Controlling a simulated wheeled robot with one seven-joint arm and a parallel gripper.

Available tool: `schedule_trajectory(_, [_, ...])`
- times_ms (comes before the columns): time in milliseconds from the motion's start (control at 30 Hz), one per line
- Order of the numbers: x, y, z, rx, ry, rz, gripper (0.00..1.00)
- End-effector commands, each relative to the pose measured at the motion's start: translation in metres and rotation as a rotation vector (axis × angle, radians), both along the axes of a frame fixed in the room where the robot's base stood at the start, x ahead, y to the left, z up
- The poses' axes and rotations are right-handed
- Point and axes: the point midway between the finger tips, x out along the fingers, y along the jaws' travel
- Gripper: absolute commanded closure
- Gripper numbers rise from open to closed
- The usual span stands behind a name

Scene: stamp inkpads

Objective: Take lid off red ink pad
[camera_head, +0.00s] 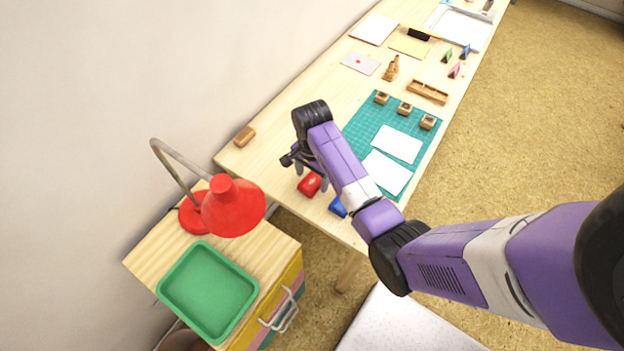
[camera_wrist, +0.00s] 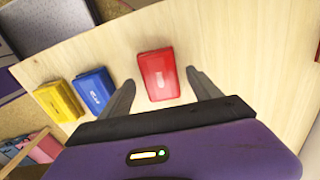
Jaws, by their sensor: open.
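The red ink pad (camera_wrist: 158,75) lies on the wooden table with its lid on. In the wrist view it sits between the two spread fingers of my gripper (camera_wrist: 160,92), with a gap on each side. In the head view the red ink pad (camera_head: 310,184) shows near the table's near end, partly hidden by my gripper (camera_head: 311,174). My gripper is open and empty above it. I cannot tell its exact height over the pad.
A blue ink pad (camera_wrist: 95,92) and a yellow ink pad (camera_wrist: 60,101) lie to the left. A green cutting mat (camera_head: 376,133) holds white paper and several stamps. A red lamp (camera_head: 233,207) and green tray (camera_head: 207,290) stand on a drawer cabinet. A wooden block (camera_head: 244,136) lies near the wall.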

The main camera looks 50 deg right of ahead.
Motion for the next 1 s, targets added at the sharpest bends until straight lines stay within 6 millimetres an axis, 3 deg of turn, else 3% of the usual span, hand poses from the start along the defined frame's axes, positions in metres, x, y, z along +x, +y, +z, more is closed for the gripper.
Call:
schedule_trajectory(267, [0.0001,0.0000,-0.0036,0.000,-0.001,0.000,0.27])
schedule_trajectory(600, [0.0002,0.0001,-0.0033,0.000,-0.001,0.001,0.91])
schedule_trajectory(1000, [0.0007,-0.0011,0.0026,-0.001,-0.002,0.001,0.91])
